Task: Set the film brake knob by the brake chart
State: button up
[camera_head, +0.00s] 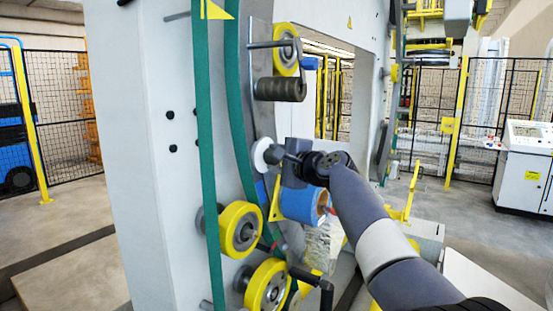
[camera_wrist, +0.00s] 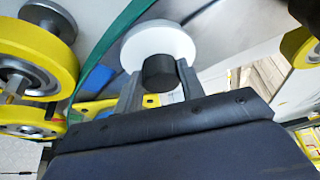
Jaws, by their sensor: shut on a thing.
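The brake knob is a dark grip (camera_wrist: 159,72) in front of a round white disc (camera_wrist: 160,43) in the wrist view. The fingers of my gripper (camera_wrist: 157,80) stand on both sides of the dark grip and are shut on it. In the head view the white disc (camera_head: 261,153) shows at the machine's ring, with my gripper (camera_head: 276,155) at its right side. The knob itself is mostly hidden there by the gripper. No pointer or scale marks are readable on the disc. I cannot make out a brake chart in either view.
Below my gripper is a blue roll (camera_head: 301,204). Yellow-rimmed rollers (camera_head: 239,229) sit at lower left, close to the arm; they also show in the wrist view (camera_wrist: 35,52). A green band (camera_head: 207,130) runs down the machine's grey frame (camera_head: 140,130). A white control cabinet (camera_head: 524,170) stands far right.

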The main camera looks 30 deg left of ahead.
jog(key=o, duration=1)
jog(key=shift+d, duration=0.1)
jog(key=b+v, duration=0.5)
jog(key=v, duration=0.5)
jog(key=shift+s+d, duration=0.2)
jog(key=shift+d, duration=0.05)
jog(key=shift+r, duration=0.1)
jog(key=p+x, duration=0.5)
jog(key=x, duration=0.6)
